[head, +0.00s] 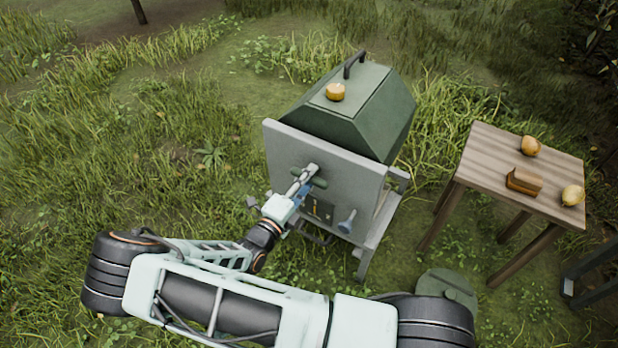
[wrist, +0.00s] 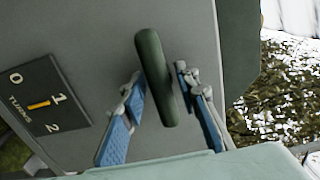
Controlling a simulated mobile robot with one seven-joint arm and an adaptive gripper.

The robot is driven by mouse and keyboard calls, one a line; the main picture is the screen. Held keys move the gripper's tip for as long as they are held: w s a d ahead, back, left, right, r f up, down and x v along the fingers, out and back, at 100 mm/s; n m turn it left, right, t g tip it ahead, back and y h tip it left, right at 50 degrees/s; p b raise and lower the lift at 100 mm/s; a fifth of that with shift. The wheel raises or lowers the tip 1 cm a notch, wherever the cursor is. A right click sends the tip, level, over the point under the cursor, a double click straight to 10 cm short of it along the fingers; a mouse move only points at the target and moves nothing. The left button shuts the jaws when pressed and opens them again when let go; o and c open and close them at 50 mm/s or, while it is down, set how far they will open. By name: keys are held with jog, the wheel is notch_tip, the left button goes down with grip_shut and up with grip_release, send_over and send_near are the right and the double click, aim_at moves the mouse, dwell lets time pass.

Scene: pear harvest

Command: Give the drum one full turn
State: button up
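The green drum (head: 360,115) sits behind a grey panel (head: 285,150) on a stand, with a dark handle on its top. A green crank grip (wrist: 155,78) sticks out from the panel; part of it shows in the head view (head: 320,182). My gripper (wrist: 160,92) is open, with one blue-padded finger on each side of the grip. Gaps show between the fingers and the grip. A dark TURNS plate (wrist: 42,97) reads 0, 1 and 2. Its orange pointer (wrist: 38,105) lies with one end toward the 1.
An orange pear (head: 335,92) rests on the drum's top. A blue-grey knob (head: 347,222) is on the panel's lower right. A wooden table (head: 485,165) at right holds two fruits and a brown block (head: 525,181). A round green lid-like object (head: 447,287) is on the grass.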

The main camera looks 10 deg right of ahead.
jog(key=shift+o, duration=1.1)
jog(key=p+v, duration=0.1)
jog(key=v, duration=0.9)
